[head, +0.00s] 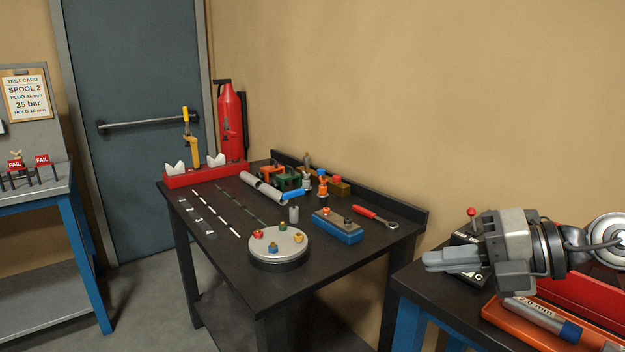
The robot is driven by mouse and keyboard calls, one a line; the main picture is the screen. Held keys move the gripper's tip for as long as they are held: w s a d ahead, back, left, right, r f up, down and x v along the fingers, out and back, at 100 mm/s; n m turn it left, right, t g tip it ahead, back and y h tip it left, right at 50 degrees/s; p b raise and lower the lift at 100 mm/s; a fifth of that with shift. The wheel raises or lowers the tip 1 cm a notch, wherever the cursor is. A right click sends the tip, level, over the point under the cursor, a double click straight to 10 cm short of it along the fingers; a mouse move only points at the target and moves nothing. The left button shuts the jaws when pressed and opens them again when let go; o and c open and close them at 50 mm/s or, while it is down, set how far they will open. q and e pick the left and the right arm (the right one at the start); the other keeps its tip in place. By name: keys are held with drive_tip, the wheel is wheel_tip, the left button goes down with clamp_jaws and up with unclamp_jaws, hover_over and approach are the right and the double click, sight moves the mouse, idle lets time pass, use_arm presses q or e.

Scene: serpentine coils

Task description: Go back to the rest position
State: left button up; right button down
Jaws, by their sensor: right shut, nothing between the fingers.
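My right gripper (438,262) shows at the right of the head view. Its arm comes in from the right edge. Its fingers point left and are shut with nothing between them. It hangs over the near-right bench (432,292), in front of a black box with a red-knobbed lever (472,214). The gripper hides part of that box. My left gripper is not in view.
A black workbench (225,245) in the middle holds a round grey plate (280,250), a red-handled wrench (376,216), a blue block (338,228) and a red V-block stand (205,176). An orange tray (510,320) lies below the gripper. Floor shows at left.

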drive_tip(key=s+a+f+m+t+y, duration=0.2)
drive_tip(key=a+f+m+y, duration=0.1)
drive_tip(key=a+m+y, duration=0.15)
drive_tip(key=s+d+f+m+t+h, duration=0.1)
drive_tip(key=s+f+m+t+h, duration=0.25)
drive_tip(key=f+m+h, duration=0.6)
drive_tip(key=s+d+f+m+t+h, duration=0.2)
drive_tip(key=f+m+t+h, duration=0.2)
drive_tip(key=f+m, duration=1)
drive_tip(key=s+a+f+m+g, duration=0.1)
drive_tip(key=s+f+m+g, duration=0.2)
drive_tip(key=s+f, duration=0.6)
drive_tip(key=shift+s+a+g+h, duration=0.3)
drive_tip(key=shift+s+a+g, duration=0.1)
drive_tip(key=shift+g, duration=0.65)
drive_tip(key=shift+d, duration=0.1)
